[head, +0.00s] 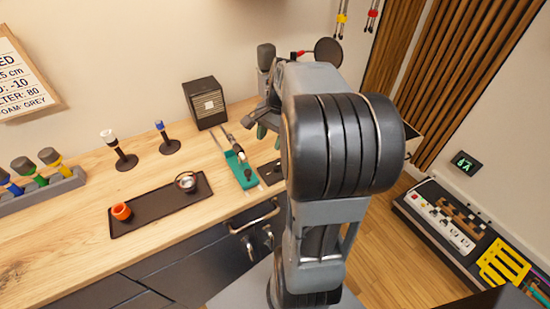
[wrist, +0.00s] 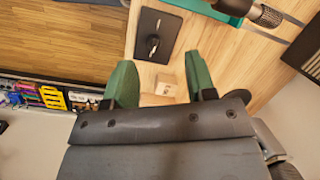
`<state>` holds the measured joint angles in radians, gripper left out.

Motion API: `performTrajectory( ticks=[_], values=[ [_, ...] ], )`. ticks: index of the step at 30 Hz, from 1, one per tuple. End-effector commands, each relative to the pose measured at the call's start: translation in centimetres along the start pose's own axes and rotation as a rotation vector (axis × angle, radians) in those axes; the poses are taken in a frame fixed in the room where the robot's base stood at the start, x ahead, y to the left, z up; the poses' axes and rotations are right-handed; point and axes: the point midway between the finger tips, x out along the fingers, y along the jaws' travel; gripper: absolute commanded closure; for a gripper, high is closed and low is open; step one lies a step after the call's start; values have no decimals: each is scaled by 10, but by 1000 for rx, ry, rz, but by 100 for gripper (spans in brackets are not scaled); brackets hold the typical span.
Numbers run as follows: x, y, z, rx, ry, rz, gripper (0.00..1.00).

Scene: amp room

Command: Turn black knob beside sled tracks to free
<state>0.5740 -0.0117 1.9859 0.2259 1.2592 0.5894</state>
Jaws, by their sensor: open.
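The black knob (wrist: 153,46) sits on a dark rectangular plate (wrist: 150,22) on the wooden bench in the wrist view. It has a narrow bar-shaped grip running roughly up and down the picture. In the head view the plate (head: 268,173) is partly hidden by my arm. The grey sled tracks (head: 222,140) with a teal sled (head: 241,171) lie just left of it. They also show at the upper right in the wrist view (wrist: 292,30). My gripper (wrist: 159,58) is open, its green fingers apart and empty, above the bench near the knob. I cannot tell its height.
A small wooden block (wrist: 166,85) shows between my fingers. A black box (head: 206,104) stands behind the tracks. Drawer handles (head: 254,215) stick out below the bench edge.

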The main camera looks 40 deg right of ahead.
Motion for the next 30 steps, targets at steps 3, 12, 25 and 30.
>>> performTrajectory(
  ticks=[3,12,25,30],
  values=[
    [-9,11,-40,242,-83,-10,49],
    [1,26,-72,468,-168,-19,49],
    [80,22,-59,468,-168,-20,49],
    [104,21,-56,466,-167,-19,49]
  ],
)
